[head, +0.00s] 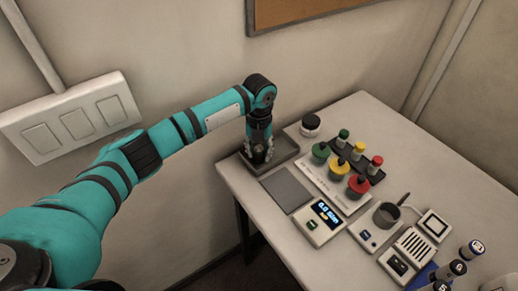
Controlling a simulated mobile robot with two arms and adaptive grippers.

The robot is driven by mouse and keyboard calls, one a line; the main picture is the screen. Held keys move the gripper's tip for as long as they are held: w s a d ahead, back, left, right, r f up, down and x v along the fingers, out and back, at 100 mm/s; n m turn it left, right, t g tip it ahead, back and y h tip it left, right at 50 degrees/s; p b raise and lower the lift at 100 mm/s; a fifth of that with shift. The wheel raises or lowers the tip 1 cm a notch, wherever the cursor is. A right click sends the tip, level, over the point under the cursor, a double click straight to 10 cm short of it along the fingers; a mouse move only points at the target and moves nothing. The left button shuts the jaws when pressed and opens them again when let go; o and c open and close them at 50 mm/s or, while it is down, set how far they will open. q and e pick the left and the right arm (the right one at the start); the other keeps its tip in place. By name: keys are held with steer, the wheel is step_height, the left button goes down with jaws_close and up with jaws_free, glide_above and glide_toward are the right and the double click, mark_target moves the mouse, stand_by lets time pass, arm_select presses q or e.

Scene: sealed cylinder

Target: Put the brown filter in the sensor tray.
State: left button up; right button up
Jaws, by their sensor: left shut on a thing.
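My left gripper (258,150) points down at the far left corner of the table, over a dark grey shallow tray (288,147). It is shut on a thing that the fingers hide. The brown filter does not show on its own anywhere; the held thing is most likely it, but its colour cannot be made out. I cannot tell whether it touches the tray's floor. No label shows to confirm that this is the sensor tray. My right gripper is not in view.
A flat grey pad (286,190) and a device with a lit display (320,222) lie in front of the tray. Green, yellow and red knobbed pieces (339,168) stand to the right, near a black-capped jar (311,125). The table's right back (420,140) is clear.

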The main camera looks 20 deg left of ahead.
mark_target(259, 148)
arm_select(q)
steer(key=shift+f, duration=0.1)
steer(key=o, duration=1)
steer(key=shift+o, duration=0.2)
steer(key=shift+r, duration=0.2)
step_height(259, 148, up, 12)
steer(key=b, duration=0.2)
steer(key=shift+f, duration=0.15)
